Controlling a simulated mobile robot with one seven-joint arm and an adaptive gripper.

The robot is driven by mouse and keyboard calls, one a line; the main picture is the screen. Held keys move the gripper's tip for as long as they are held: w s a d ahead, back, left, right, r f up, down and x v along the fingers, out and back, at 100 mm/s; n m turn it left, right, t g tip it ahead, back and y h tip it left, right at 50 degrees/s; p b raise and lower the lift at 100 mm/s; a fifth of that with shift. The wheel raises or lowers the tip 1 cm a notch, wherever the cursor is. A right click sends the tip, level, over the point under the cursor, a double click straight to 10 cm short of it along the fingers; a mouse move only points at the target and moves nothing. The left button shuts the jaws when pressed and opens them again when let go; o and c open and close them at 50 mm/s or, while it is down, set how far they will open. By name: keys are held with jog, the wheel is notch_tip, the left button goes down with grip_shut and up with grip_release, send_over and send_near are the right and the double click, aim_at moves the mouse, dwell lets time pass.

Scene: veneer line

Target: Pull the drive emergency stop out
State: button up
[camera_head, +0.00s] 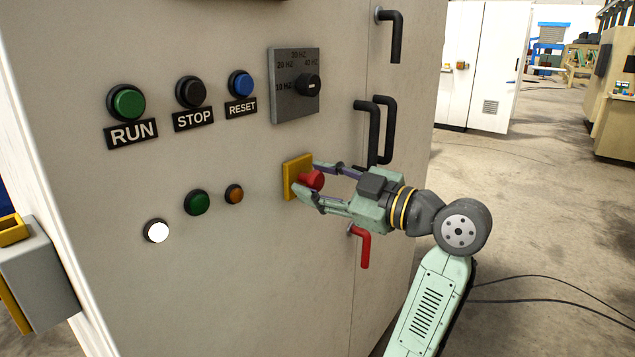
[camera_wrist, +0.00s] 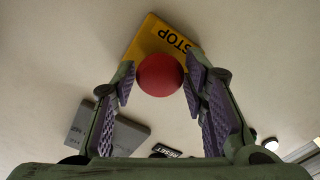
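The drive emergency stop is a round red button (camera_head: 312,179) on a yellow square plate (camera_head: 292,186) on the grey cabinet front. In the wrist view the red button (camera_wrist: 160,75) is at the upper middle, in front of the yellow plate (camera_wrist: 150,38), which reads STOP upside down. My gripper (camera_head: 309,181) reaches it from the right in the head view. Its two fingertips are on either side of the button, also in the wrist view (camera_wrist: 160,78). The fingers are parted by about the button's width. I cannot tell whether the pads press on it.
Above left are the RUN (camera_head: 126,103), STOP (camera_head: 191,92) and RESET (camera_head: 241,84) buttons and a rotary speed knob (camera_head: 308,85). Small lamps sit below them. Black door handles (camera_head: 374,130) and a red handle (camera_head: 364,248) stand out close to my gripper. Open floor lies right.

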jog(key=shift+o, duration=1.2)
jog(key=v, duration=1.2)
